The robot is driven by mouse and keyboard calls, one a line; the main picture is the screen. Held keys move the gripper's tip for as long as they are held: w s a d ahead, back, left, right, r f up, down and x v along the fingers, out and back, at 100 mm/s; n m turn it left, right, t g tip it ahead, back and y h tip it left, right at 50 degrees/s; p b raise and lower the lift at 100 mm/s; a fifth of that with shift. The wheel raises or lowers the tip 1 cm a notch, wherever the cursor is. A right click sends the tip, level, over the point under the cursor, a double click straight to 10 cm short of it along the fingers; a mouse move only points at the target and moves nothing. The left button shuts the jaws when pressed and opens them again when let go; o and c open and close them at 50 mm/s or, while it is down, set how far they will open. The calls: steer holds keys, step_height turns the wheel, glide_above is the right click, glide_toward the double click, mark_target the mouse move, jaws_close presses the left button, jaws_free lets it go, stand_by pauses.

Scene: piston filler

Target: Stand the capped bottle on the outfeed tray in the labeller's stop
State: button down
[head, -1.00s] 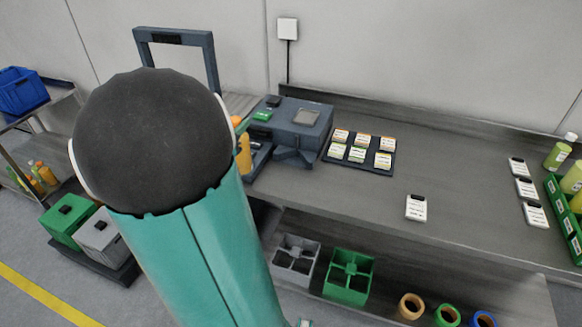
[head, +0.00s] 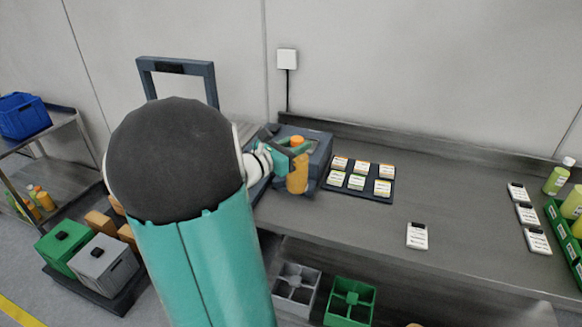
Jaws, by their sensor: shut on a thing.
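My gripper (head: 284,160) is shut on an orange bottle with an orange cap (head: 297,176) in the head view. The bottle looks upright and is in front of the dark grey labeller (head: 317,150) on the bench. I cannot tell whether the bottle's base touches anything. The labeller's stop is hidden behind the bottle and gripper. The outfeed tray cannot be made out behind my arm.
A dark tray (head: 343,194) of labelled packs lies right of the labeller. A white tag (head: 417,236) lies on the bench (head: 450,205), with clear surface around it. A green crate (head: 562,235) of bottles stands at the far right. A dark frame (head: 176,65) rises behind my arm.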

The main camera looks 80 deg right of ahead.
steer(key=w+d+f, duration=0.4)
steer(key=d+f, duration=0.6)
steer(key=f, duration=0.1)
steer(key=shift+f, duration=0.4)
steer(key=c, duration=1.1)
jaws_free()
steer(key=v, duration=1.2)
steer(key=shift+a, duration=0.1)
